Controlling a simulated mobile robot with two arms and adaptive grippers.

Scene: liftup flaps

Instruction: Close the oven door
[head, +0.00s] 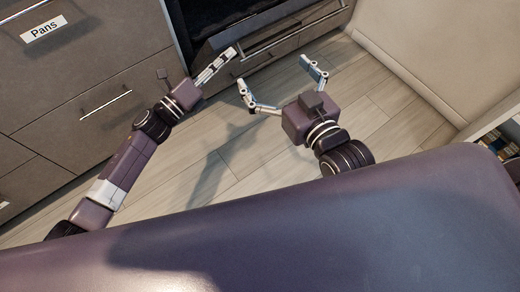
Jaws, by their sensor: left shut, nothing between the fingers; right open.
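The oven (205,14) is at the top of the head view, with a dark cavity cut off by the picture's edge. A grey panel (262,30), which looks like the oven door's edge, lies along the bottom of the dark opening. How far the door is open I cannot tell. My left gripper (232,52) is shut and empty, its fingertips overlapping the left part of this panel in the picture; contact is unclear. My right gripper (273,72) is open and empty, above the floor in front of the oven, with its fingers spread toward the cabinet.
A drawer front with a long handle (271,46) is below the oven. Grey drawers with a "Pans" label (44,29) stand at the left. A beige panel (415,50) bounds the right. The wooden floor (235,150) between is clear.

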